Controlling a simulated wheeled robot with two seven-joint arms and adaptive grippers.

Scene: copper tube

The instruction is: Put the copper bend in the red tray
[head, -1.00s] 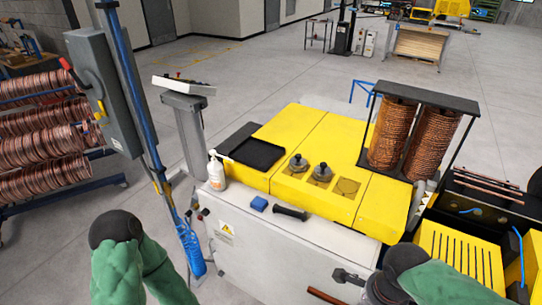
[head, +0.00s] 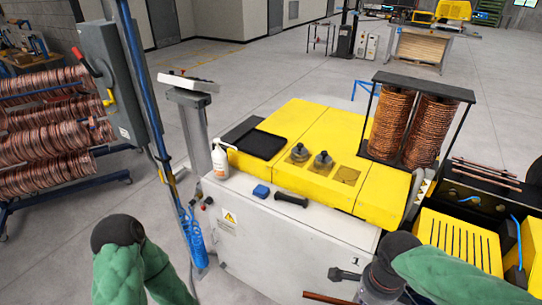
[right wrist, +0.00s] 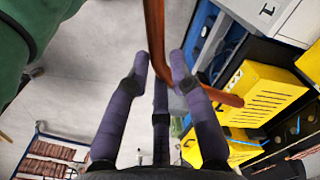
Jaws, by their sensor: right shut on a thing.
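The copper bend (right wrist: 155,35) runs between the fingers of my right gripper (right wrist: 160,68) in the right wrist view. Its lower part (right wrist: 222,97) turns off to the right behind a finger. My right gripper is shut on it. In the head view my right gripper (head: 343,274) is at the bottom, in front of the white cabinet, and a short length of the bend (head: 328,299) shows below it, cut off by the frame edge. My left arm is at the lower left, but its gripper is not in view. No red tray shows in these frames.
A yellow-topped machine (head: 315,130) on a white cabinet (head: 275,235) stands ahead. It carries a black tray (head: 262,144), a white bottle (head: 220,160), a blue block (head: 261,191) and two copper coils (head: 428,130). A copper coil rack (head: 50,140) is at left. Open floor lies behind.

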